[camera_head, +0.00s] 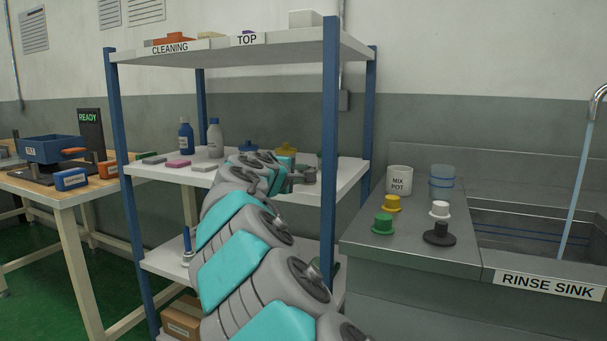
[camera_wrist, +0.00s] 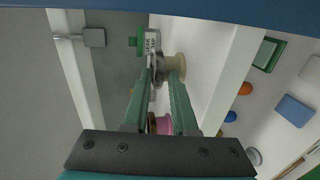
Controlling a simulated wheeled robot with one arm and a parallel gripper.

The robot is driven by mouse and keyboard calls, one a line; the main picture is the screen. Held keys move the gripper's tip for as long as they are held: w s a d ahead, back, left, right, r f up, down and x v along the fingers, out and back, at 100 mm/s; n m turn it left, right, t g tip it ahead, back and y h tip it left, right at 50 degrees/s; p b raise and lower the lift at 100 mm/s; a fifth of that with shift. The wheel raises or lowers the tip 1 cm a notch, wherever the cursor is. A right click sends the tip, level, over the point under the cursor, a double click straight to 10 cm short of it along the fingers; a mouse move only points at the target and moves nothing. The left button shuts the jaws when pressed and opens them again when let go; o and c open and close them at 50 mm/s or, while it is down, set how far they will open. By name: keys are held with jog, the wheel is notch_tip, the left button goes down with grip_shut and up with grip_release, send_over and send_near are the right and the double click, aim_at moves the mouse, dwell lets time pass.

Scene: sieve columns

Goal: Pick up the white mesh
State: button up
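A small white knobbed piece (camera_head: 440,209), which may be the white mesh, stands upright on the metal counter among similar coloured pieces; no weave is visible at this size. My gripper (camera_wrist: 162,68) shows in the wrist view with its two green fingers apart and a gap between them. A cream spool-shaped piece (camera_wrist: 177,67) appears beside the right fingertip; I cannot tell whether they touch. In the head view my arm reaches to the middle shelf, left of the counter, and its end is partly hidden by the blue post. Nothing is clearly held.
Yellow (camera_head: 392,204), green (camera_head: 383,223) and black (camera_head: 439,235) pieces stand near the white one. A mix pot (camera_head: 399,180) and blue clear cups (camera_head: 442,181) are behind. The rinse sink (camera_head: 540,228) is right. The shelf's blue post (camera_head: 330,130) stands between my arm's end and the counter.

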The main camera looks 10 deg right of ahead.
grip_shut()
dwell(0.7)
notch_tip(320, 180, up, 3)
jog(key=shift+f+p, duration=0.15)
jog(key=shift+p, duration=0.9)
jog(key=shift+f, duration=0.1)
jog(key=r+v, duration=0.2)
jog(key=v, duration=1.2)
jog(key=shift+s+a, duration=0.15)
jog(key=shift+s, duration=0.05)
